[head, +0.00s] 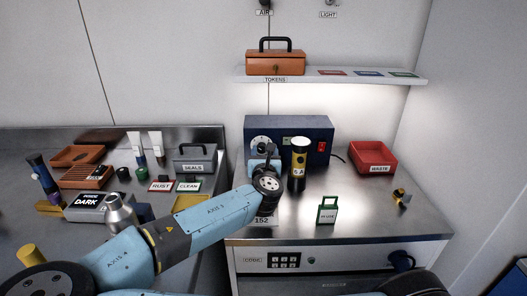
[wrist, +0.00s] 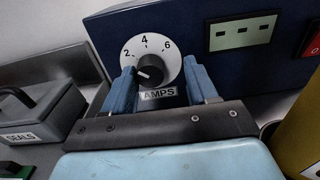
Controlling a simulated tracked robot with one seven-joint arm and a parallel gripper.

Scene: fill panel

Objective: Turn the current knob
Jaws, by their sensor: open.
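The current knob (wrist: 150,71) is black and sits on a white round dial marked 2, 4 and 6, above a label reading AMPS. Its white pointer mark faces left, below the 2. The dial is on the front of a dark blue power unit (head: 318,127), which also shows in the wrist view (wrist: 200,20). My gripper (wrist: 161,78) is open, with one blue finger at each side of the knob in the picture. I cannot tell whether the fingers touch it. In the head view, my gripper (head: 262,160) partly hides the dial.
A yellow and black cylinder (head: 299,168) stands close to the right of my gripper. A grey SEALS box (head: 195,160) is to the left. A red WASTE bin (head: 373,157) and a small green-framed tag (head: 327,212) are on the right counter. A shelf (head: 340,76) is above.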

